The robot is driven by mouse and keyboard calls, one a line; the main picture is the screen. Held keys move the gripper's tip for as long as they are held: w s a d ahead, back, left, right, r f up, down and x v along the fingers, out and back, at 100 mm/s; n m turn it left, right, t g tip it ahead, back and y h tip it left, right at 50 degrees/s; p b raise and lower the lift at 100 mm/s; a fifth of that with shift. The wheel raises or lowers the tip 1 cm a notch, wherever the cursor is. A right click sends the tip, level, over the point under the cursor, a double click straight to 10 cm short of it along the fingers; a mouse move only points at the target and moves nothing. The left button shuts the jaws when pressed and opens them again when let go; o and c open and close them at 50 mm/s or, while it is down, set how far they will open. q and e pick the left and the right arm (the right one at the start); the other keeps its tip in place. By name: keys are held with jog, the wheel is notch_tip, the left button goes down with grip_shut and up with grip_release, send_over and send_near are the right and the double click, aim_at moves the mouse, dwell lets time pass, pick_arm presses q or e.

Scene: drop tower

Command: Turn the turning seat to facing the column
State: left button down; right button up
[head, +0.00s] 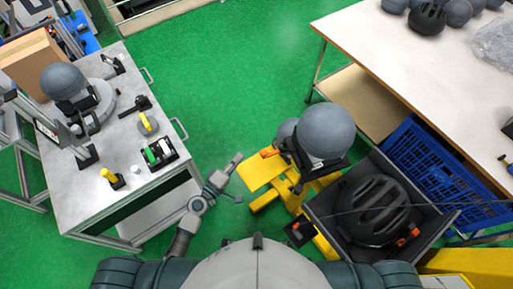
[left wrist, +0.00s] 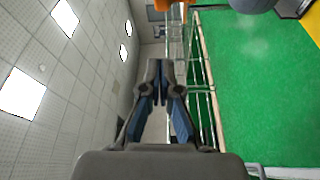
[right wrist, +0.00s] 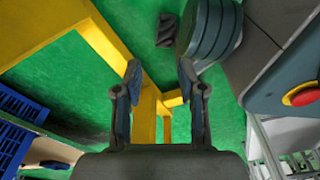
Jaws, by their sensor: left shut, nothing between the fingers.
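A grey round headform (head: 325,130) sits on a dark mount (head: 312,167) above a yellow frame; this mount may be the turning seat, but its facing is unclear. An orange part (head: 268,152) sticks out at its left. I cannot pick out the column with certainty. My left gripper (head: 234,162) is shut and empty, left of the yellow plate (head: 262,170) and apart from the orange part. Its closed fingers show in the left wrist view (left wrist: 160,75). My right gripper (right wrist: 157,75) is open and empty in the right wrist view, over yellow beams; the head view does not show it clearly.
A grey bin (head: 432,192) with a black helmet (head: 372,210) stands right of the mount. The left bench (head: 75,200) carries another headform (head: 63,81) and small tools. Green floor (head: 220,75) is clear between.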

pick_arm(q)
jog(key=w+a+p+x, duration=0.1)
jog(key=p+x, duration=0.1)
jog(key=x, duration=0.6)
jog(key=s+d, duration=0.4)
jog(key=s, duration=0.6)
jog(key=shift+d+f+b, duration=0.25)
jog(key=shift+b, duration=0.2)
pick_arm(e)
jog(key=s, duration=0.3)
jog(key=shift+s+f, duration=0.25)
jog(key=shift+f, duration=0.15)
jog(key=shift+a, duration=0.1)
